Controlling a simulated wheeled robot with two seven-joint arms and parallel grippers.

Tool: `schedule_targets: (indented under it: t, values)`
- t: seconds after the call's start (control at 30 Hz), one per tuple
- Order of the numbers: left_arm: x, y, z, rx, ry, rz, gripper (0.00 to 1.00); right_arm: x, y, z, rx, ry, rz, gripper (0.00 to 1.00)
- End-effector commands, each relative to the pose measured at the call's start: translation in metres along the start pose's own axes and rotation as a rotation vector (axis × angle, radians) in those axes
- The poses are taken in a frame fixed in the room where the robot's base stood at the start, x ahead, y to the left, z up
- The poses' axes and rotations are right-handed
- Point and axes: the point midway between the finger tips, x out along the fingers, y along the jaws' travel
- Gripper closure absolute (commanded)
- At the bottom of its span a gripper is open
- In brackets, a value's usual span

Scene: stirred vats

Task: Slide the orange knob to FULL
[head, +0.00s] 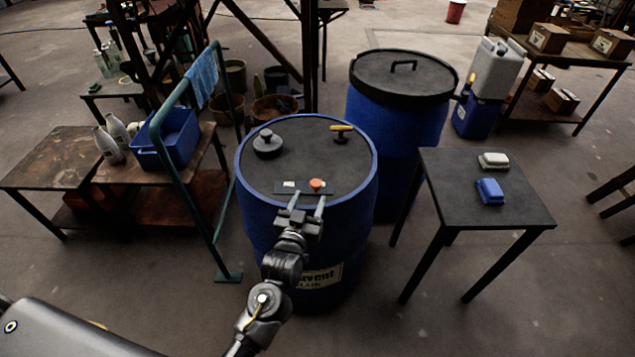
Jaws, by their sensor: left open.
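The orange knob (317,184) sits toward the right part of a dark slider plate (303,189) on the near side of the blue vat's black lid (310,150). A small white label (288,186) is on the plate, left of the knob; its writing is too small to read. My left gripper (307,202) is open at the plate's near edge, its fingers pointing away from me. The right fingertip is just on the near side of the knob; I cannot tell whether it touches. My right gripper is not in view.
The lid also carries a black round cap (267,144) and a yellow-handled valve (341,128). A second blue vat (400,80) stands behind. A green rail (190,180) stands at left.

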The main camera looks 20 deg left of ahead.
Motion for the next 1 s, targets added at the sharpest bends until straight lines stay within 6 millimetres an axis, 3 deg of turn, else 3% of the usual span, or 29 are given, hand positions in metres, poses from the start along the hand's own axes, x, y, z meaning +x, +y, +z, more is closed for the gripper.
schedule_targets:
  t: [0.1, 0.33, 0.5, 0.8, 1.0]
  values:
    - [0.025, 0.001, -0.002, 0.001, 0.002, 0.001, 0.49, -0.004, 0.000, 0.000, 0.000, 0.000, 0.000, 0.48]
    - [0.059, 0.002, 0.000, 0.001, -0.001, 0.003, 0.49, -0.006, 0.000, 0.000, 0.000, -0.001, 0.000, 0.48]
    - [0.070, 0.002, 0.000, 0.000, 0.000, 0.003, 0.49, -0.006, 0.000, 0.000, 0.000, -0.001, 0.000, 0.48]
    - [0.072, 0.002, 0.000, -0.001, -0.001, 0.003, 0.49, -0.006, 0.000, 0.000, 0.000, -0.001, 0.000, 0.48]
    - [0.072, 0.002, 0.000, 0.000, -0.001, 0.003, 0.75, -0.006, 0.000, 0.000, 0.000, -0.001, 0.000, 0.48]
